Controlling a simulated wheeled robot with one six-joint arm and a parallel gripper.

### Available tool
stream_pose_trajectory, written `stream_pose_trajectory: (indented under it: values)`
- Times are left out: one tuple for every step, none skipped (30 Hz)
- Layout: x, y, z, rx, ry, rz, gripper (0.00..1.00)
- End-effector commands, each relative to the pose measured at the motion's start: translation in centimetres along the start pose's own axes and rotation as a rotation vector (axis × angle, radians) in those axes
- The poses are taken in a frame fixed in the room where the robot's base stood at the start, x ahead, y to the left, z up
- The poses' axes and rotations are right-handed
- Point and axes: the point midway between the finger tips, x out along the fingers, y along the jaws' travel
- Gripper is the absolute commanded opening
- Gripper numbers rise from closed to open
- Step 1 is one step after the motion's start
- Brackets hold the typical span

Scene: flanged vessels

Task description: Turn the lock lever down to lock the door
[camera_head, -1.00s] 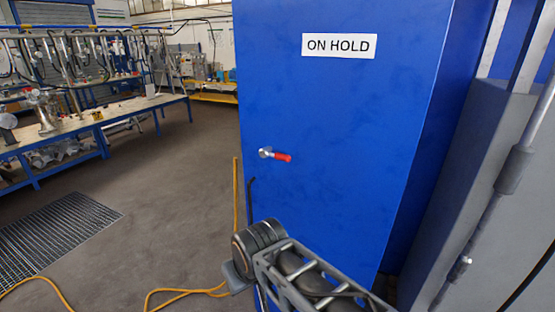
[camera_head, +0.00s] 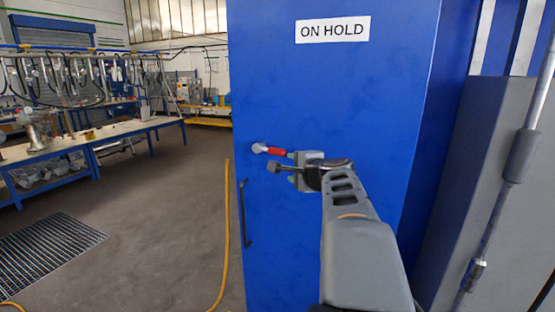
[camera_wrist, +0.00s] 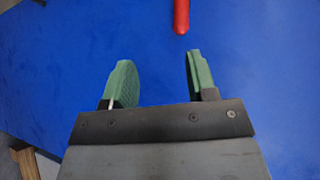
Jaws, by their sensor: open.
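The lock lever (camera_head: 275,151) has a silver hub and a red handle, and sits on the blue door (camera_head: 290,90) near its left edge. The handle points right and slightly down. In the wrist view the red handle's tip (camera_wrist: 181,16) shows at the top edge, beyond the fingertips and nearer the right finger. My gripper (camera_head: 279,162) is at the door beside the lever, close to the handle in the picture. Its two green-padded fingers (camera_wrist: 158,78) are apart with nothing between them. The gap between fingers and handle is hard to judge.
A dark door pull (camera_head: 246,213) is below the lever. A yellow hose (camera_head: 226,230) runs along the floor by the door. A grey column with a pipe (camera_head: 505,180) stands at the right. Workbenches (camera_head: 100,135) are at the far left, with open floor between.

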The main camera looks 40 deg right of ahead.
Motion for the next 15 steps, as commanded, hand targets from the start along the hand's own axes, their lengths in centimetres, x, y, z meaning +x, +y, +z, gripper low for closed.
stream_pose_trajectory:
  values:
    - [-0.1, -1.1, 0.0, 0.038, 0.006, -0.036, 0.52]
    - [-0.2, -1.5, -0.1, 0.058, 0.010, -0.051, 0.52]
    - [-0.1, -1.9, -0.2, 0.080, 0.014, -0.067, 0.52]
    - [-0.1, -2.1, -0.2, 0.097, 0.016, -0.075, 0.52]
    - [0.1, -2.2, -0.3, 0.109, 0.018, -0.081, 0.52]
    - [0.4, -2.3, -0.4, 0.125, 0.023, -0.085, 0.52]
    - [0.7, -2.3, -0.5, 0.130, 0.025, -0.084, 0.52]
    - [1.0, -2.3, -0.5, 0.132, 0.024, -0.084, 0.52]
    - [1.6, -2.4, -0.4, 0.132, 0.023, -0.083, 0.52]
    - [2.1, -2.4, -0.4, 0.132, 0.023, -0.082, 0.52]
    - [2.6, -2.4, -0.4, 0.132, 0.023, -0.081, 0.52]
    - [3.4, -2.5, -0.4, 0.132, 0.022, -0.081, 0.52]
    - [4.0, -2.5, -0.4, 0.131, 0.022, -0.081, 0.52]
    - [4.6, -2.6, -0.5, 0.131, 0.023, -0.080, 0.52]
    - [5.4, -2.6, -0.5, 0.131, 0.022, -0.080, 0.52]
